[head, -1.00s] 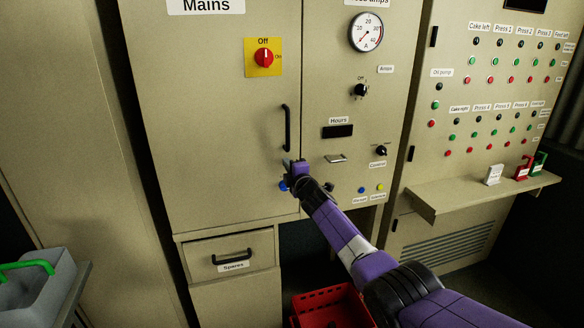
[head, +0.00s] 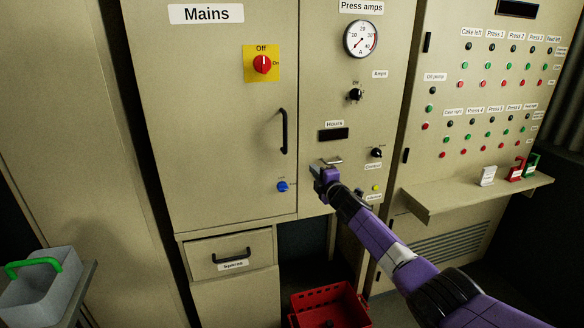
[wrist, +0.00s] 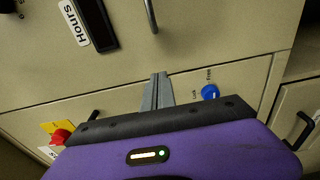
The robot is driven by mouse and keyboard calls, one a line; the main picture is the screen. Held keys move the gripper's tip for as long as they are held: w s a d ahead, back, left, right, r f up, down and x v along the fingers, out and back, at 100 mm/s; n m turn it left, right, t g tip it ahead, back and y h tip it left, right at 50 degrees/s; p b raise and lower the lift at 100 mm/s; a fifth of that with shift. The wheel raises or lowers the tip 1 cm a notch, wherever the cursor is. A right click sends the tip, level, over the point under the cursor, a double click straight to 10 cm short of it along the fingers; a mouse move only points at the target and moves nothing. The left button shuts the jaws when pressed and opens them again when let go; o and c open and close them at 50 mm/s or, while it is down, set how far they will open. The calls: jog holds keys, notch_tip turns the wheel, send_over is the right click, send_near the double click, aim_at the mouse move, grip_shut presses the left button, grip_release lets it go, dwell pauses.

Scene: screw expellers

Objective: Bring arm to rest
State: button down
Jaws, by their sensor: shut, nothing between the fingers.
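My purple arm (head: 385,235) reaches up from the lower right in the head view. My gripper (head: 314,168) is in front of the cabinet, just below the hours display (head: 334,134) and beside a small metal handle (head: 332,161). In the wrist view, the grey fingers of my gripper (wrist: 158,92) are together with nothing between them. A blue knob (wrist: 210,92) shows to the right of the fingers there, apart from them. The blue knob also shows in the head view (head: 282,187), left of the gripper.
A red mains switch (head: 262,64) and a black door handle (head: 284,131) are on the left cabinet. A shelf (head: 440,206) with small tags juts out at right. A red crate (head: 345,303) is below, and a grey bin (head: 45,292) stands at lower left.

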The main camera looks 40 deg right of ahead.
jog(key=shift+d, duration=0.1)
jog(key=a+r+m+t+y, duration=0.1)
jog(key=a+r+m+t, duration=0.1)
jog(key=a+r+m, duration=0.45)
jog(key=s+a+f+m+t+y, duration=0.1)
jog(key=s+a+f+m, duration=0.25)
jog(key=s+a, duration=0.6)
jog(key=s+a+f+m, duration=0.2)
jog(key=s+a+f, duration=0.35)
jog(key=a, duration=0.65)
jog(key=s+a+f+g+y, duration=0.1)
jog(key=s+a, duration=0.3)
jog(key=s, duration=1.1)
jog(key=s+a+f+m+g+y, duration=0.1)
jog(key=s+a, duration=0.4)
jog(key=s, duration=1)
jog(key=s+a+f+m+g+y, duration=0.1)
jog(key=s+a+g, duration=0.2)
jog(key=s, duration=1.3)
jog(key=shift+a+f+y, duration=0.2)
jog(key=shift+a+y, duration=0.1)
jog(key=shift+a, duration=0.35)
jog(key=shift+s, duration=0.1)
